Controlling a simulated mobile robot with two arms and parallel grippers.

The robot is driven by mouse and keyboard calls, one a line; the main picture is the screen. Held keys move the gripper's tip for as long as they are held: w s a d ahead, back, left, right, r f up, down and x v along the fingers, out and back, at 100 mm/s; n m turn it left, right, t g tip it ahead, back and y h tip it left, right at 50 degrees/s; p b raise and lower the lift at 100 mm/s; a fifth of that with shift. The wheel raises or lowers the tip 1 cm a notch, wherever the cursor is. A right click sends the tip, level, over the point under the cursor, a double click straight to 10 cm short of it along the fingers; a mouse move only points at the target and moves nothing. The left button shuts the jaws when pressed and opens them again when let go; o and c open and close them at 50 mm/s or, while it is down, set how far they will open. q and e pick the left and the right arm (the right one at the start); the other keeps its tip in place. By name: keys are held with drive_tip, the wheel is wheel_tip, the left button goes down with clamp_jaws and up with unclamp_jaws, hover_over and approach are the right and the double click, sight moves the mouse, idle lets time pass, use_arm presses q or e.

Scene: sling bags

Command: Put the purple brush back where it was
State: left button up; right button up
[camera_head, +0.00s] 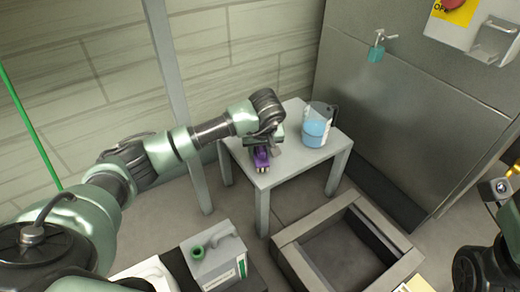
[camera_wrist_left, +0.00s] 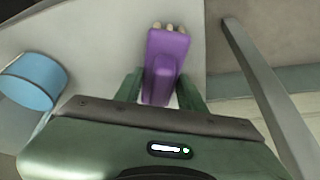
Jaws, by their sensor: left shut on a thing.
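The purple brush (camera_head: 261,157) is at the front part of the small grey table (camera_head: 318,158), under my left gripper (camera_head: 265,146). In the left wrist view the purple brush (camera_wrist_left: 166,62) sits between the two green fingers of my left gripper (camera_wrist_left: 160,90), which is shut on it. Its pale tips point away from the gripper. I cannot tell whether the brush touches the tabletop. My right gripper's fingers do not show; only dark parts of my right arm appear at the lower right.
A clear jug with blue liquid (camera_head: 316,128) stands on the table right of the brush; it also shows in the left wrist view (camera_wrist_left: 32,80). A grey canister (camera_head: 216,258) is at the bottom. A square grey frame (camera_head: 290,262) lies on the floor. A metal post (camera_head: 178,75) stands left.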

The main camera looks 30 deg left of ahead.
use_arm(q)
drive_tip(key=o, duration=1.2)
drive_tip(key=shift+f, duration=0.15)
